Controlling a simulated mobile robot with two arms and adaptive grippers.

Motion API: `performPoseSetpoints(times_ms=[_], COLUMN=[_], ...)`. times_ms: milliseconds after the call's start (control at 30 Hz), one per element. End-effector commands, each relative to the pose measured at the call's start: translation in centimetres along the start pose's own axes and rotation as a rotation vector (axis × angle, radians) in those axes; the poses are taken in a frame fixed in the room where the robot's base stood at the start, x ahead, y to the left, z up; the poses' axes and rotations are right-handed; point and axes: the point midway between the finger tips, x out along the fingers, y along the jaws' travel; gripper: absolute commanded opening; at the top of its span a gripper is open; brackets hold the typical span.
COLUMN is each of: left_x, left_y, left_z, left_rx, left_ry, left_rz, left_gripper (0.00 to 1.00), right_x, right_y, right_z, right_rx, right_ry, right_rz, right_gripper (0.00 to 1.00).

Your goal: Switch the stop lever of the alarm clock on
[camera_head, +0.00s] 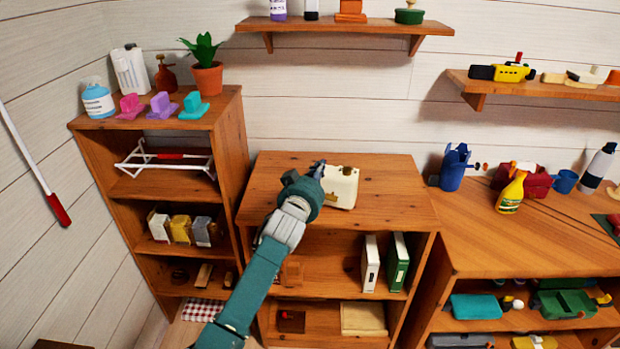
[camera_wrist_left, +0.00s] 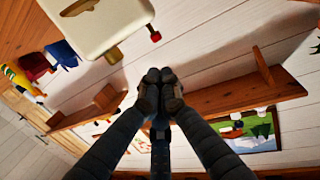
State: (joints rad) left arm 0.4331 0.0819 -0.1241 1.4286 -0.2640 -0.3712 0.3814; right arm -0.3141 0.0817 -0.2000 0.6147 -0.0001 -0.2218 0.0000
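The alarm clock (camera_head: 341,188) is a cream, box-shaped body on top of the middle wooden cabinet. In the left wrist view the clock (camera_wrist_left: 105,28) fills the top left, with brass-coloured fittings and a small red-tipped knob (camera_wrist_left: 154,36) on its side. I cannot tell whether this knob is the stop lever. My left gripper (camera_head: 319,167) is beside the clock, at its left in the head view and partly covering that side. In the wrist view the gripper's fingertips (camera_wrist_left: 160,88) are together with nothing between them, apart from the red knob. My right gripper is not in view.
The middle cabinet top (camera_head: 400,205) is clear right of the clock. A taller shelf unit (camera_head: 226,112) stands left, with a potted plant (camera_head: 207,75) on top. A wall shelf (camera_head: 340,29) hangs above. A wooden desk (camera_head: 480,240) with a yellow spray bottle (camera_head: 511,192) stands right.

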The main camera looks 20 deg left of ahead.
Motion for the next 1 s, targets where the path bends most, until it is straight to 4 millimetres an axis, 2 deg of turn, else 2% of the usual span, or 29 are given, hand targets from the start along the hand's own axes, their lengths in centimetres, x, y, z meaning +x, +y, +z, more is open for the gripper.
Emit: performPoseSetpoints(times_ms=[133, 300, 400, 600, 733, 1000], left_x=[-1.7, -4.3, -5.8, -7.7, -8.1, -8.2], left_y=[-0.1, 0.0, 0.0, 0.0, 0.0, 0.0], left_z=[-0.2, -0.8, -1.3, -1.9, -2.0, -2.1], left_rx=[0.003, 0.001, 0.002, 0.001, 0.001, 0.002], left_ry=[-0.001, 0.000, 0.000, 0.000, -0.002, -0.002], left_rz=[-0.001, 0.001, 0.001, 0.000, 0.000, 0.000], left_gripper=[0.00, 0.00, 0.00, 0.00, 0.00, 0.00], right_x=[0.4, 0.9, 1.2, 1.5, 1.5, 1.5], right_y=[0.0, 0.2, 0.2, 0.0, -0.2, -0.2], right_z=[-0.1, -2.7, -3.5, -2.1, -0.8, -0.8], right_rx=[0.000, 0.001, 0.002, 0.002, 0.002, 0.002], right_ry=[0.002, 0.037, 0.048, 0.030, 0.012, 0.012], right_rz=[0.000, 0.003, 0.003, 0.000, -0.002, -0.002], right_gripper=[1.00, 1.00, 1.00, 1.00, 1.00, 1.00])
